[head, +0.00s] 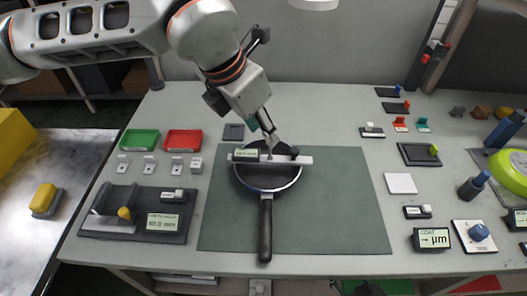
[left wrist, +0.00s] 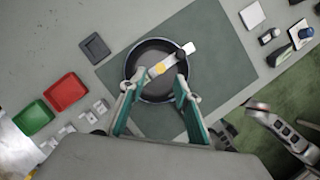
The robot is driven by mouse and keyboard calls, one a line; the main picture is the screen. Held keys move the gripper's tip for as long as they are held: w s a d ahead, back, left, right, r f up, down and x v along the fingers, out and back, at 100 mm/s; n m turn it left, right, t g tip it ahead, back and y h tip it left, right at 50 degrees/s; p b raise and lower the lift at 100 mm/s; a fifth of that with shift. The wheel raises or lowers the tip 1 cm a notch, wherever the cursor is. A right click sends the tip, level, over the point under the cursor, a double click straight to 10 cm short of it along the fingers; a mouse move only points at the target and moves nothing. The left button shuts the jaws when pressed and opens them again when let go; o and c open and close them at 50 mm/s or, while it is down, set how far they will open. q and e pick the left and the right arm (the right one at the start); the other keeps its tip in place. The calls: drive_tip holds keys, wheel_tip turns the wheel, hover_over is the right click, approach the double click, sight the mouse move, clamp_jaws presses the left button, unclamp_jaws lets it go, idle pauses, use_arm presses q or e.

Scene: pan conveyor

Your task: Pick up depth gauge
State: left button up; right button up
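The depth gauge is a pale crossbar (head: 303,160) with a small display and a black knob, lying across the black frying pan (head: 265,224). My left gripper (head: 270,146) points down at the middle of the gauge. In the left wrist view its two teal fingers (left wrist: 157,82) stand apart, with the gauge beyond and between their tips. I cannot tell whether they touch it.
The pan rests on a dark green mat (head: 340,220). At left are green (head: 140,140) and red (head: 183,140) trays, small white blocks and a black gauge stand (head: 125,234). Several small tools, a white square (head: 400,183) and a display box (head: 431,239) lie at right.

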sight(270, 161)
use_arm(q)
drive_tip(key=x, duration=0.7)
drive_tip(key=shift+f, duration=0.3)
clamp_jaws()
drive_tip(key=shift+r, duration=0.1)
